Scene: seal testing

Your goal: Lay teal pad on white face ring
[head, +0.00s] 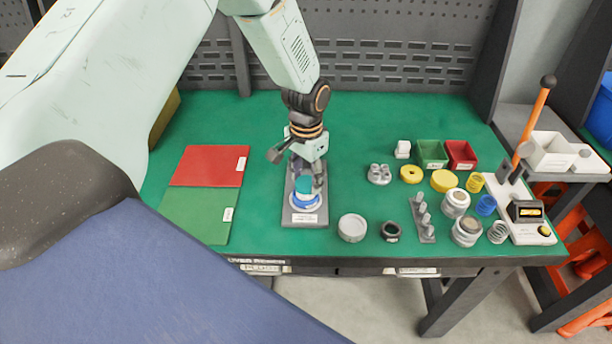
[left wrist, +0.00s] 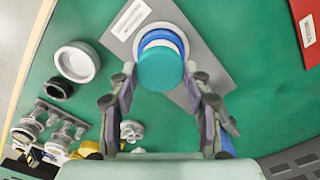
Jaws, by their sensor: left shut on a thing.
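The teal pad (head: 303,184) is a short round disc between the fingers of my left gripper (head: 305,178). It also shows in the left wrist view (left wrist: 160,70), with a fingertip (left wrist: 160,72) pair shut on its sides. The white face ring (left wrist: 161,29) sits with blue round parts on a grey plate (head: 304,218) with a white label. In the head view the pad is over the blue and white stack (head: 306,202). The pad hides part of the ring, and I cannot tell whether they touch. My right gripper is not in view.
A red mat (head: 208,165) and a green mat (head: 192,214) lie left of the plate. A white round cup (head: 352,228) and a black ring (head: 391,231) stand to its right. Several parts, bins and a lever press (head: 527,210) fill the right side.

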